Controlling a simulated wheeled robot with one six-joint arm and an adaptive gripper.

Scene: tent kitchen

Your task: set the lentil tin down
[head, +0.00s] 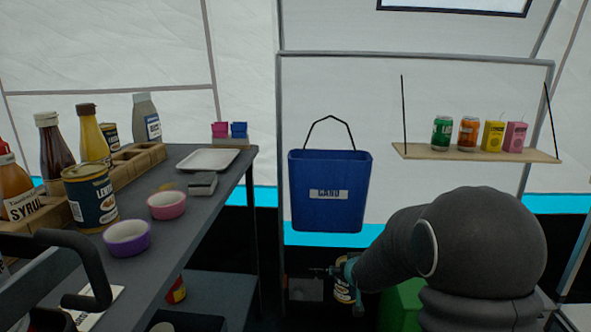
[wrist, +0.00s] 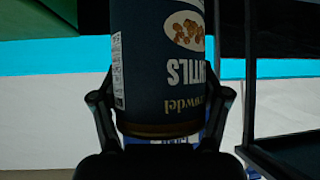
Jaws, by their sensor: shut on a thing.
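My gripper (wrist: 160,98) is shut on the lentil tin (wrist: 160,60), a dark blue tin whose label reads upside down in the wrist view. A finger shows on each side of it. In the head view the held tin (head: 342,293) is low, right of the counter and below the blue bag, partly hidden by my gripper (head: 350,280). Another tin with a lentil label (head: 90,200) stands upright on the dark counter (head: 195,233). I cannot see any surface touching the held tin's base.
The counter holds a purple bowl (head: 127,238), a pink bowl (head: 167,206), a white tray (head: 208,159) and several bottles along a wooden rack (head: 140,165). A blue bag (head: 328,195) hangs ahead. A wall shelf (head: 470,153) carries cans and cartons. A green object (head: 403,303) is low beside my arm.

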